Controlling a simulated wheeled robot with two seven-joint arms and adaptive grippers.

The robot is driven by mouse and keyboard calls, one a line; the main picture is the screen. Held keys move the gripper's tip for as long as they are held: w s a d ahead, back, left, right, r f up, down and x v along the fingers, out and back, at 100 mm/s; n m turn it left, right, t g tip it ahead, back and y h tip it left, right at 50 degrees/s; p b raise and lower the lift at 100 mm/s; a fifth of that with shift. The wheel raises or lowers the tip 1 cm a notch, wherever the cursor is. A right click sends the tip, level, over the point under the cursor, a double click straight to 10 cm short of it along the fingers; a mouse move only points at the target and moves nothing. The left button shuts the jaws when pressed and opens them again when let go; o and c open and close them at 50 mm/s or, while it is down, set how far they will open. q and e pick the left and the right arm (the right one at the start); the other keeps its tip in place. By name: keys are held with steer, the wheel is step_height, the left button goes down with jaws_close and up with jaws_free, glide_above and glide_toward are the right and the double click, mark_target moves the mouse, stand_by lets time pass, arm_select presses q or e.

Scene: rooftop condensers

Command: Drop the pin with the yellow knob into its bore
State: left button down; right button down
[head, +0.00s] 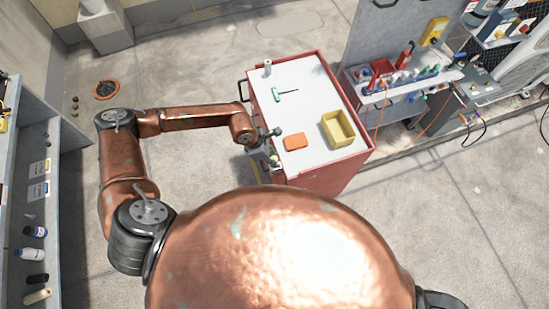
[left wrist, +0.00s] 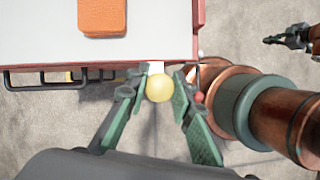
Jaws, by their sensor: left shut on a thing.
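The yellow knob (left wrist: 159,88) of the pin shows between the fingertips of my left gripper in the left wrist view. My left gripper (head: 270,147) is shut on it, just outside the cart's edge in the head view. The pin's shaft is hidden below the knob. A small white piece (left wrist: 155,67) shows beside the knob at the cart's edge; I cannot tell whether it holds the bore, and no bore opening is visible. My right gripper (left wrist: 290,38) shows, dark and small, at the right of the left wrist view, away from the cart; its jaw state is unclear.
The red cart (head: 345,165) has a pale top carrying an orange block (head: 295,142), a yellow bin (head: 344,137), a green-handled tool (head: 276,95) and a grey cylinder (head: 267,70). A dark handle (left wrist: 50,80) runs along its side. A workbench (head: 420,76) stands beyond.

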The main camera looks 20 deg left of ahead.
arm_select(q)
steer(key=shift+f+b, duration=0.3)
steer(key=shift+f, duration=0.15)
steer(key=shift+f+b, duration=0.75)
steer(key=shift+f, duration=0.2)
steer(key=c, duration=1.6)
jaws_free()
